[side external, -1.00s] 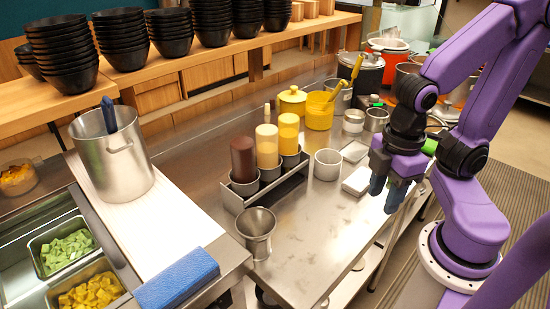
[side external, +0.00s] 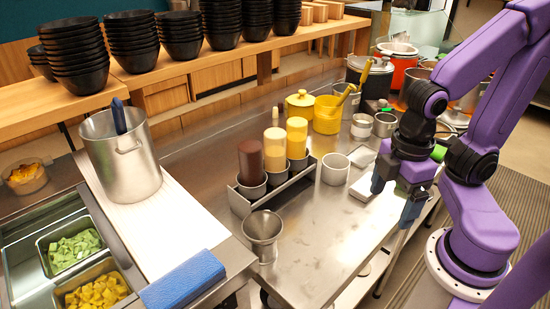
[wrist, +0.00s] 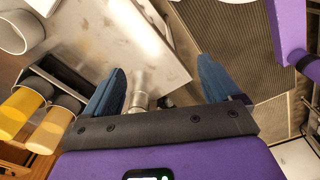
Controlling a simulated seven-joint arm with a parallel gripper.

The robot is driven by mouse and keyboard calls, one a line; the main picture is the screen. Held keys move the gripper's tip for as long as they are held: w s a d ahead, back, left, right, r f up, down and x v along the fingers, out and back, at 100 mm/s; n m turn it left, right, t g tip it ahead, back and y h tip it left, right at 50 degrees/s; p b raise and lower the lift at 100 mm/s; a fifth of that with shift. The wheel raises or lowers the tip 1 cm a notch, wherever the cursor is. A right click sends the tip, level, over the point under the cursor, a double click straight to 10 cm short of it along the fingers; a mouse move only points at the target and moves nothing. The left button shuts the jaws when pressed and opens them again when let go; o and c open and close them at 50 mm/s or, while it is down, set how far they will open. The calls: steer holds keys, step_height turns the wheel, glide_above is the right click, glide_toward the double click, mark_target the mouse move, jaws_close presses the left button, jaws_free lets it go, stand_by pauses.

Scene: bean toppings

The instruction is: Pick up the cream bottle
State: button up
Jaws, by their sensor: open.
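In the wrist view a paler bottle, apparently the cream one (wrist: 50,130), is at the left edge beside the yellow one (wrist: 18,112). My gripper (side external: 395,197) is open and empty, to the right of the rack over the table's right edge. In the wrist view its blue fingers (wrist: 160,85) are spread wide, with the bottles outside them to the left. The brown bottle is not clear in that view.
A metal cup (side external: 262,232) stands in front of the rack, and a white cup (side external: 335,168) to its right. A yellow pot (side external: 300,104) and a yellow container (side external: 327,116) are behind. The steel table (side external: 325,235) is clear at front right.

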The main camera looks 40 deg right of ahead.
steer(key=w+a+r+m, duration=0.35)
steer(key=w+m, duration=0.25)
steer(key=w, duration=0.2)
step_height(320, 180, up, 10)
steer(key=m, duration=2.1)
glide_above(277, 133)
step_height(277, 133, down, 12)
steer(key=shift+a+f, duration=0.1)
steer(key=shift+w+f, duration=0.15)
steer(key=shift+f, duration=1.2)
steer(key=shift+w+f, duration=0.15)
steer(key=shift+f, duration=1.2)
steer(key=c, duration=0.7)
